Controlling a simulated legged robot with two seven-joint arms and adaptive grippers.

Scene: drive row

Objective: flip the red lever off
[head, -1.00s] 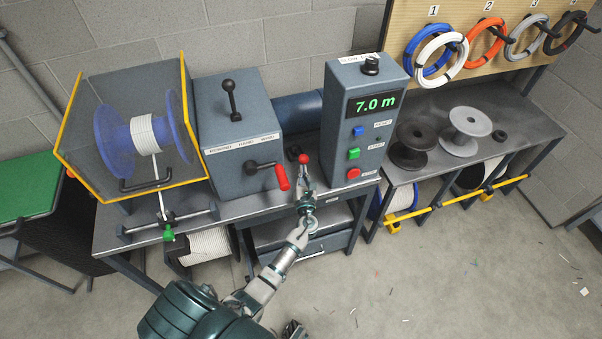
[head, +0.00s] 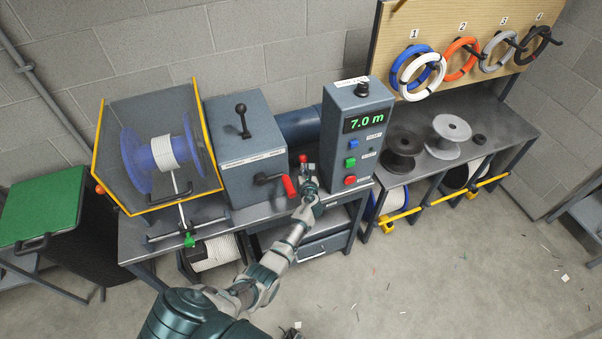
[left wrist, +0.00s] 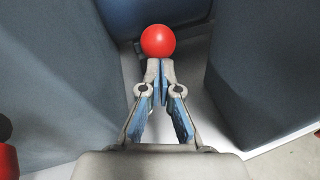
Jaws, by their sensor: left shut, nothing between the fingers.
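The red lever is a short lever with a round red ball knob (head: 303,158), standing on the bench between the grey rewind box and the control panel. The left wrist view shows its knob (left wrist: 158,41) large, just beyond my fingertips. My left gripper (head: 308,180) is at the lever, on its near side. In the left wrist view its fingertips (left wrist: 160,66) are together and empty, just under the knob in the picture. Whether they touch the lever I cannot tell. The lever's stem and base are mostly hidden behind the gripper. My right gripper is not in view.
The grey box (head: 236,135) with a red-handled crank (head: 290,186) stands close on the left. The control panel (head: 335,140), reading 7.0 m, stands close on the right, leaving a narrow gap. A blue spool (head: 135,155) is further left.

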